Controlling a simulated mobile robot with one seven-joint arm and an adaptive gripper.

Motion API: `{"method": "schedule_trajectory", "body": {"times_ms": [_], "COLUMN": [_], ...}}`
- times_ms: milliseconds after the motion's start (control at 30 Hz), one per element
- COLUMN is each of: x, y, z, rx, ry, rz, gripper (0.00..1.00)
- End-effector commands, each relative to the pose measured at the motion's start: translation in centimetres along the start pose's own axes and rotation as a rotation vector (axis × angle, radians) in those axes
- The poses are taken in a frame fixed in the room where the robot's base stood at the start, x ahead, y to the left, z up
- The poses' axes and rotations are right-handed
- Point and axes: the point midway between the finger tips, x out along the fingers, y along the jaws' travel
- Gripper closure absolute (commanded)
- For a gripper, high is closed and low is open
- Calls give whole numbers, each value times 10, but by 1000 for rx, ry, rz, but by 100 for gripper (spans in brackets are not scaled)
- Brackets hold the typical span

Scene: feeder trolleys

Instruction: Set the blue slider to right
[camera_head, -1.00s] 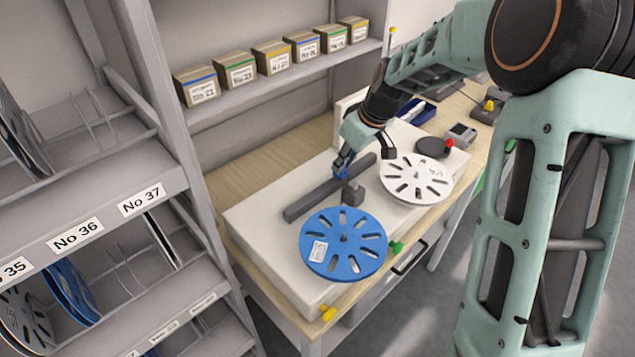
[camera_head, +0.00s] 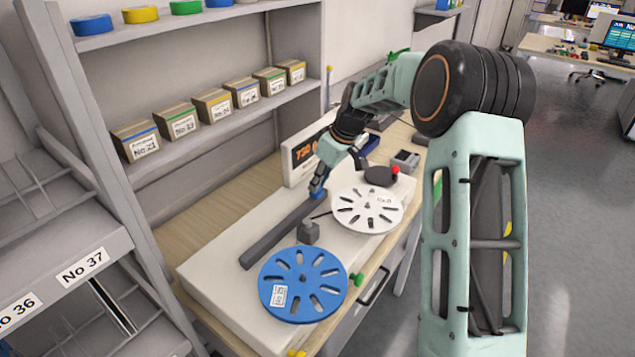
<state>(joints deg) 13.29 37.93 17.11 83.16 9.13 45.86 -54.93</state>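The blue slider (camera_head: 318,194) sits on a dark grey rail (camera_head: 278,238) that runs diagonally across a white machine top. It is at the rail's far right end, and little or no rail shows beyond it. My gripper (camera_head: 321,183) reaches down onto the slider from above, its tips at the blue part. The fingers are small and overlap the slider, so I cannot tell whether they are closed around it or only touching it.
A blue reel (camera_head: 303,285) and a white reel (camera_head: 367,209) lie in front of the rail, with a small grey block (camera_head: 309,232) between. A display panel (camera_head: 304,152) stands behind my gripper. A shelf of boxes (camera_head: 212,105) is at the back left.

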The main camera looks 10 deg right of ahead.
Motion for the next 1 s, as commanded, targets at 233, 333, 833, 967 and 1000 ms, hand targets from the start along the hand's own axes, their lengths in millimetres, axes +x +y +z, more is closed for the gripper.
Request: {"method": "schedule_trajectory", "body": {"times_ms": [233,333,833,967,1000], "x": [-2,-2,-67,-92,-99], "y": [4,3,4,3,3], "z": [0,0,-1,0,0], "rx": [1,1,2,2,2], "ry": [3,3,6,5,5], "rz": [9,8,12,11,11], "gripper": [68,68,68,68,68]}}
